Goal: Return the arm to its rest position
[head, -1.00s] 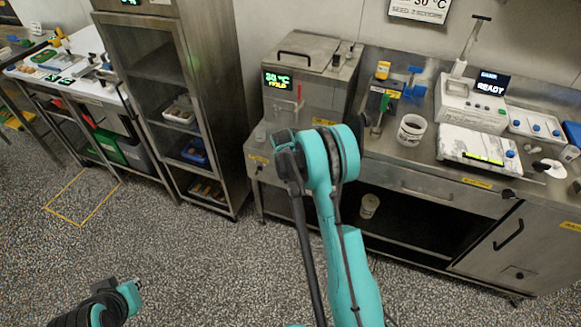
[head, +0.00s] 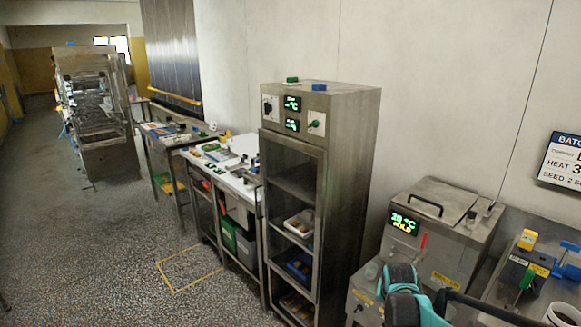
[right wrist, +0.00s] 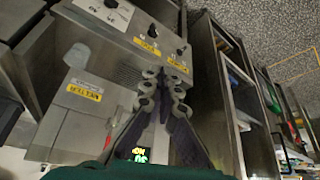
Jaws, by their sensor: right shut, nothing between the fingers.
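My right arm (head: 405,300) shows as a teal and black piece at the lower right of the head view, in front of the steel heating unit (head: 440,225) with its green display. In the right wrist view my right gripper (right wrist: 168,80) points at steel equipment with yellow labels; its two dark fingers meet at the tips, with nothing between them. The equipment looks turned over in that view. My left gripper is in neither view now.
A tall steel cabinet (head: 345,140) with open shelves stands in the middle of the head view. A worktable (head: 232,185) with items is left of it. A yellow floor outline (head: 190,275) lies on clear floor. A counter (head: 515,292) is at the right.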

